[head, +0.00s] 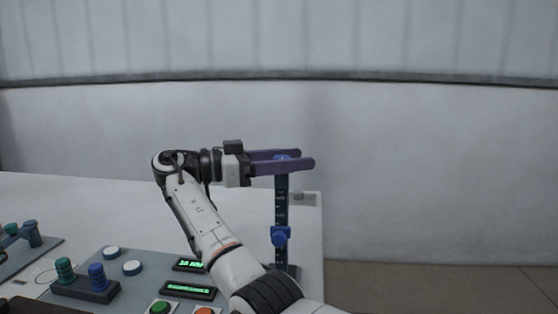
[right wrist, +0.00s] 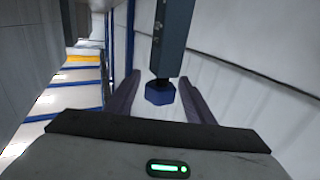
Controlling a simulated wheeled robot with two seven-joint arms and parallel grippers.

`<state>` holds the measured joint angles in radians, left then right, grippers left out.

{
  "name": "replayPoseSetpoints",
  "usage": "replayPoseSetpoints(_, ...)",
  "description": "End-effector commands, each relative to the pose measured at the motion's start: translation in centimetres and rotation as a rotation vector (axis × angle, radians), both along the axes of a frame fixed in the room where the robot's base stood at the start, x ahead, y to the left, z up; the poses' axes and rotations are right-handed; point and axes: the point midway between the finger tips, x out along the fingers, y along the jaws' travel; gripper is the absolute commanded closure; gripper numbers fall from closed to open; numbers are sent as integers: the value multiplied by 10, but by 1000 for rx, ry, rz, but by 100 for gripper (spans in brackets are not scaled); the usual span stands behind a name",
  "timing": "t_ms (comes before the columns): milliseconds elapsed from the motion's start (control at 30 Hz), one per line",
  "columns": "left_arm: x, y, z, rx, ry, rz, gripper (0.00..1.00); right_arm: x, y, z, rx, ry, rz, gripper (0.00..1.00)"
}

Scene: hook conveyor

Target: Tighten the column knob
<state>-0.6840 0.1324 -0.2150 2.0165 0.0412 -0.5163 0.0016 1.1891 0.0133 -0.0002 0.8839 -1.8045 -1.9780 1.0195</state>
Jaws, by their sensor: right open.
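A dark upright column (head: 281,203) with light marks stands near the table's right edge. A blue knob (head: 282,157) shows at its top, partly hidden by my fingers. A second blue knob or clamp (head: 281,236) sits lower on the column. My right gripper (head: 306,158) reaches in level from the left, its purple fingers open on both sides of the column top. In the right wrist view a blue faceted knob (right wrist: 160,92) at the end of the grey column (right wrist: 174,38) lies between the open fingers; contact cannot be told. My left gripper is out of view.
A panel with two lit green displays (head: 188,265), green (head: 160,307) and orange buttons, and white round knobs (head: 133,268) lies left of my arm. A dark block with green and blue ribbed pegs (head: 97,276) stands further left. The table's back (head: 90,200) is clear.

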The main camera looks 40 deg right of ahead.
Motion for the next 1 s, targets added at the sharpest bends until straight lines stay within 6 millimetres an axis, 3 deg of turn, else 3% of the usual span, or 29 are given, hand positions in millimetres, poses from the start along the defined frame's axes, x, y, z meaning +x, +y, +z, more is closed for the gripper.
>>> replayPoseSetpoints(200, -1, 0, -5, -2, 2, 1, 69, 18, 34, 0, 2, 2, 5, 51)
replayPoseSetpoints(400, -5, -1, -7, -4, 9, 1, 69, 23, 44, 1, 3, -1, -6, 51)
replayPoseSetpoints(1000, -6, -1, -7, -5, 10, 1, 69, 27, 52, 1, -3, -1, -1, 51)
